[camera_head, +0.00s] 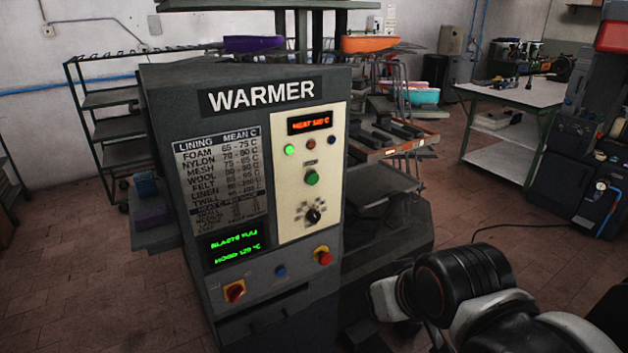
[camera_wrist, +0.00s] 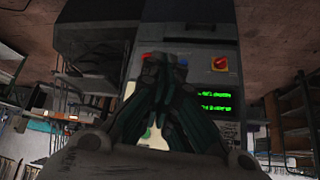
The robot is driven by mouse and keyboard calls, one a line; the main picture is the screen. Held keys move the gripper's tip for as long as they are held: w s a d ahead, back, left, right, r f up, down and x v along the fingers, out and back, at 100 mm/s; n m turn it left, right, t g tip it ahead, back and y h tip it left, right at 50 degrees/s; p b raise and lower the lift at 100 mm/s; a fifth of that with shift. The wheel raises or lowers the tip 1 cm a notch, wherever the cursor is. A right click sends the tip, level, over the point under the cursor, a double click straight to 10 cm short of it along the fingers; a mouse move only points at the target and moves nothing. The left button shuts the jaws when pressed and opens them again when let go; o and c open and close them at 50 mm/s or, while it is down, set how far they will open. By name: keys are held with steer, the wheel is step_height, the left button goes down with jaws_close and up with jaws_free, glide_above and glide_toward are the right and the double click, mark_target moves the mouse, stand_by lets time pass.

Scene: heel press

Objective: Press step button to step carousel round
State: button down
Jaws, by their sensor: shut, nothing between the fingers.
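The grey WARMER cabinet (camera_head: 160,110) fills the middle of the head view. Its lower front carries a blue button (camera_head: 280,271) between a red-and-yellow rotary switch (camera_head: 235,291) and a red mushroom button (camera_head: 322,255). A green button (camera_head: 312,178) is on the cream panel. I cannot read which is the step button. In the wrist view the cabinet is upside down. My gripper (camera_wrist: 163,60) is shut and empty, its tips overlapping the panel between the red button (camera_wrist: 147,55) and blue button (camera_wrist: 183,62). Contact cannot be told. The carousel is not clearly identifiable.
Green display text (camera_wrist: 215,100) shows beside the fingers. Shelves with trays (camera_head: 395,135) stand behind the cabinet. A metal rack (camera_head: 105,100) is at left, a white table (camera_head: 515,93) at back right. Tiled floor (camera_head: 480,215) is open at right.

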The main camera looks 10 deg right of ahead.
mark_target(313, 179)
steer(key=w+d+r+m+t+y+p, duration=0.1)
steer(key=w+m+p, duration=0.4)
steer(key=w, duration=2.2)
steer(key=p, duration=0.3)
steer(key=shift+w+r+y, duration=0.35)
steer(key=shift+w+y, duration=0.05)
steer(key=w+a, duration=0.2)
steer(key=w, duration=0.6)
steer(key=shift+w+a, duration=0.2)
steer(key=shift+a, duration=0.2)
steer(key=shift+w+a, duration=0.1)
steer(key=shift+w, duration=0.3)
